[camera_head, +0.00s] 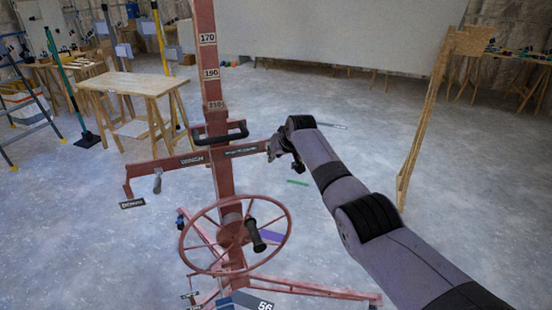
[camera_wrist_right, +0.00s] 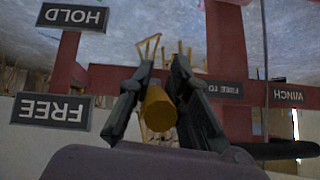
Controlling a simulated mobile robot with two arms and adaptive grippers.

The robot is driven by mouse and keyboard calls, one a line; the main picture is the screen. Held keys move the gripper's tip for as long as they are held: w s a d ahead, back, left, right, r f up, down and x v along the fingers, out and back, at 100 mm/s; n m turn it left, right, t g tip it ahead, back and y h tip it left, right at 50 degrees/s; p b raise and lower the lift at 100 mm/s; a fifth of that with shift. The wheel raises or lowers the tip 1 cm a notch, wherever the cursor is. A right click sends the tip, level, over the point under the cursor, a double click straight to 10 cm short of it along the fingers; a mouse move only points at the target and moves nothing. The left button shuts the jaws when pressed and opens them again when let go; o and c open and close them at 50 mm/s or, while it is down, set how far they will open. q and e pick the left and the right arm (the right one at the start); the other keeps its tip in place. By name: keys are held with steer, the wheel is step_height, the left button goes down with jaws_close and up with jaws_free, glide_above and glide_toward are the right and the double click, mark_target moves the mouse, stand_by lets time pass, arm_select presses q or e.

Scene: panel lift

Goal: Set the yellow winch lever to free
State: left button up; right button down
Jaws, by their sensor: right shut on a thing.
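The yellow winch lever (camera_wrist_right: 158,106) shows in the right wrist view as a short yellow rod between the fingers. My right gripper (camera_wrist_right: 160,88) is shut on it. In the head view my right gripper (camera_head: 279,150) is at the right end of the red crossbar, and it hides the lever there. The wrist picture is upside down; it shows a HOLD sign (camera_wrist_right: 72,16) and a FREE sign (camera_wrist_right: 53,111), both on the left side. I cannot tell which setting the lever points to. My left gripper is not in view.
The red panel lift mast (camera_head: 207,80) stands ahead, with a crossbar (camera_head: 170,165) marked WINCH and a handwheel (camera_head: 235,235) below. A wooden table (camera_head: 133,82) and a ladder (camera_head: 35,120) stand at left. A wooden frame (camera_head: 425,125) stands at right. Much of the floor is clear.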

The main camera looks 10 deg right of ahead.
steer(key=shift+r+g, duration=0.2)
steer(key=shift+g, duration=0.1)
steer(key=shift+w+d+r, duration=0.1)
stand_by(0.4)
steer(key=c, duration=1.5)
jaws_free()
steer(key=shift+o, duration=0.2)
steer(key=v, duration=1.2)
